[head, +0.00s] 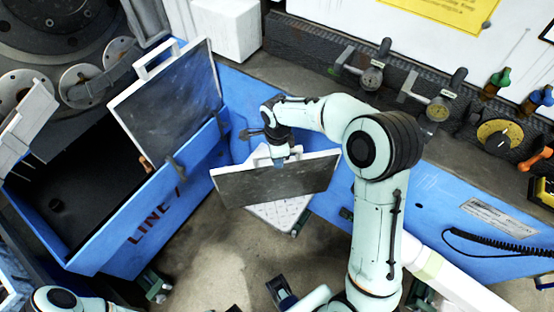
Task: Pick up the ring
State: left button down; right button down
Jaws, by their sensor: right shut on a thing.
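A small dark round piece (55,205) sits on the dark floor of the blue bin marked LINE 1 (140,232). It may be the ring, but it is too small to be sure. My right gripper (284,163) is shut on the handle of a dark rectangular panel with a pale rim (280,183). It holds the panel tilted, to the right of the bin and apart from it. Only a joint of my left arm shows at the bottom left; my left gripper is out of view.
A second dark panel with a white handle (165,100) stands tilted at the bin's back right edge. A pale panel (25,125) stands at its left. The bin's top is open in front.

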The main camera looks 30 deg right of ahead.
jog(key=shift+w+f, duration=0.1)
jog(key=shift+f, duration=0.65)
jog(key=c, duration=1)
grip_release()
